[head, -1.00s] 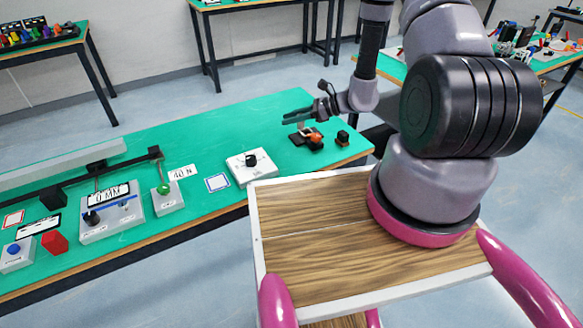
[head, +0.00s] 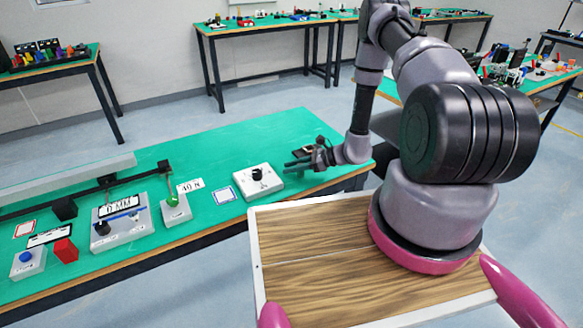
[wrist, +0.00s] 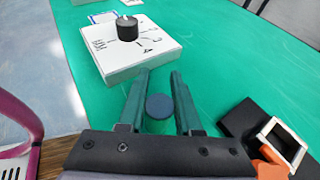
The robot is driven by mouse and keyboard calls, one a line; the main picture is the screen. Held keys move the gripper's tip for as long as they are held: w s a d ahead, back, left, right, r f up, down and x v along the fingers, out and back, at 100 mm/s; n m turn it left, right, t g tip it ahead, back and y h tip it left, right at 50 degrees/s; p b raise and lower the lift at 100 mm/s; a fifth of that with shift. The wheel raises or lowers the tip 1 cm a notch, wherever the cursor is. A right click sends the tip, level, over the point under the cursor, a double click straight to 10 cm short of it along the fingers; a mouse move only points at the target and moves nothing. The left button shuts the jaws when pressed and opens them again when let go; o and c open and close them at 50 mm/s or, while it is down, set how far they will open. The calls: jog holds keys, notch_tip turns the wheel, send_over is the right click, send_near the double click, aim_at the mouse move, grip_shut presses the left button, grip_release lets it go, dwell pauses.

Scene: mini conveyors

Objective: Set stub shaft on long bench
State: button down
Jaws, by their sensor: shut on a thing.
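The stub shaft looks to be the dark blue round piece (wrist: 160,106) seen end-on between the fingers in the wrist view. My gripper (wrist: 160,76) is shut on it. In the head view my gripper (head: 290,164) is low over the right part of the long green bench (head: 235,143), with its fingers pointing left. The shaft cannot be made out there. The bench top also fills much of the wrist view (wrist: 225,60). Whether the shaft touches the bench cannot be told.
A white box with a black knob (head: 268,187) stands just left of my fingertips; it also shows ahead of them in the wrist view (wrist: 110,62). A black fixture (wrist: 238,122) and an orange part (wrist: 270,171) lie at right. Bench behind the box is clear.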

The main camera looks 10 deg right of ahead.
jog(key=shift+f, duration=0.15)
jog(key=c, duration=0.6)
grip_release()
